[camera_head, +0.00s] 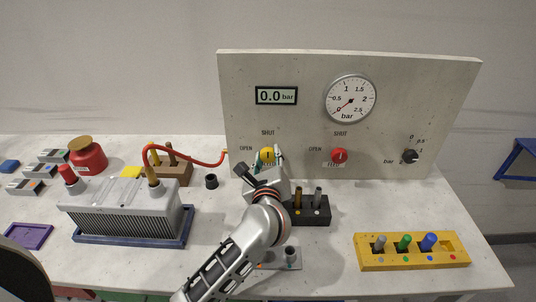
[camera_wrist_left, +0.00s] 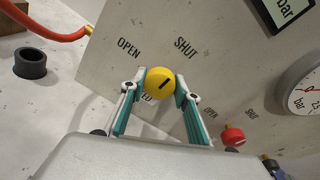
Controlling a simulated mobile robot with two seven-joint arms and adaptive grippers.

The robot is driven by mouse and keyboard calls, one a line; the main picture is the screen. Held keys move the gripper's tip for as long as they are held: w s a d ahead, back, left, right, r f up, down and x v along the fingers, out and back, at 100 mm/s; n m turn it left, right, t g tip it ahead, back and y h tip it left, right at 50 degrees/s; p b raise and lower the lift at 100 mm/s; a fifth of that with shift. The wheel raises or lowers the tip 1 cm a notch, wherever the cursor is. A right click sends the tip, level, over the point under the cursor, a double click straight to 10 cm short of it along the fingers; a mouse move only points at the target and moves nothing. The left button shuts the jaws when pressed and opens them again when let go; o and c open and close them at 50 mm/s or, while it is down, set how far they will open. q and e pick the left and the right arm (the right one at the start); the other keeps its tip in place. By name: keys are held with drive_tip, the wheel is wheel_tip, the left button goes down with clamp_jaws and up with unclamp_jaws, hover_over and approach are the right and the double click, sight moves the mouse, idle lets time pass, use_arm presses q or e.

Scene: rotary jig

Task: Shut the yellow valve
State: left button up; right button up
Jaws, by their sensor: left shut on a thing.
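The yellow valve (camera_head: 267,155) is a round knob on the upright grey panel (camera_head: 420,95), with OPEN printed to its left and SHUT above it. My left gripper (camera_head: 266,166) is at the knob and partly covers it in the head view. In the left wrist view the fingers (camera_wrist_left: 160,84) are shut on the sides of the yellow valve (camera_wrist_left: 160,80). The black line on its face slants up and right, roughly toward SHUT. The digital display (camera_head: 276,96) reads 0.0 bar. The needle of the round gauge (camera_head: 350,99) points low left, near zero. My right gripper is out of view.
A red valve (camera_head: 339,155) and a black knob (camera_head: 410,156) sit further right on the panel. A dark block with pegs (camera_head: 318,212) stands close to my left arm. A red hose (camera_head: 200,161) runs to the panel's left edge. A yellow tray (camera_head: 400,263) lies front right.

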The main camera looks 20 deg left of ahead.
use_arm(q)
drive_tip(key=shift+f, duration=0.1)
idle(0.4)
drive_tip(key=o, duration=1.1)
drive_tip(key=v, duration=0.7)
drive_tip(key=shift+s+d, duration=0.1)
drive_tip(key=shift+s, duration=0.15)
